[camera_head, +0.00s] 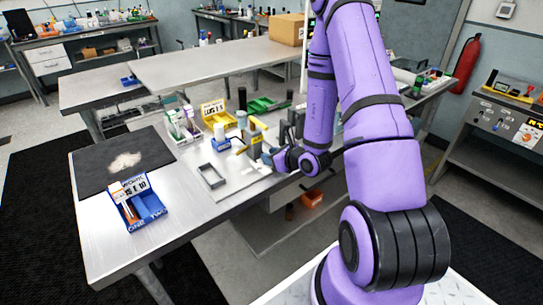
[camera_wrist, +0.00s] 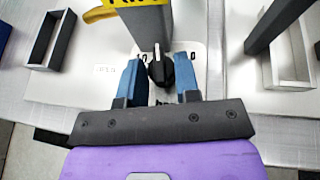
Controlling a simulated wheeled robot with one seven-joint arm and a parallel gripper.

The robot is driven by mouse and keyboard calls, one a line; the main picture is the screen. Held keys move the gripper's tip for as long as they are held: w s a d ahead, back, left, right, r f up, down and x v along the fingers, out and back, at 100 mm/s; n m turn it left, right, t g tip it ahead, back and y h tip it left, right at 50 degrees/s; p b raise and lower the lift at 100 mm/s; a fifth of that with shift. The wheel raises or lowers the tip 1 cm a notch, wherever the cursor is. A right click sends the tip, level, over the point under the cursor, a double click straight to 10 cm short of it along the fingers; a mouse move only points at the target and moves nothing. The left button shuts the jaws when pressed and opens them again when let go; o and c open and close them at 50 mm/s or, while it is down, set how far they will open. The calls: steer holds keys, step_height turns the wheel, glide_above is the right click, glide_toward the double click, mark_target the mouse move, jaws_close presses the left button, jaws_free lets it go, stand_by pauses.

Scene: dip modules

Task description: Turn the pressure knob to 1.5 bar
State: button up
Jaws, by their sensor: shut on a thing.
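The black pressure knob (camera_wrist: 161,72) sits on a white plate in the wrist view, with a pale pointer mark pointing up the picture. My gripper (camera_wrist: 160,66) has one blue finger on each side of the knob and is shut on it. In the head view my gripper (camera_head: 272,156) is low over the bench, and the knob cannot be made out there.
A grey post (camera_wrist: 147,25) with a yellow part stands just beyond the knob. In the head view a blue bin (camera_head: 147,208) and a dark mat (camera_head: 95,168) lie on the bench's left.

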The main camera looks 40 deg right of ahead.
steer(key=shift+m+h, duration=0.6)
steer(key=shift+h, duration=0.1)
steer(key=o, duration=0.9)
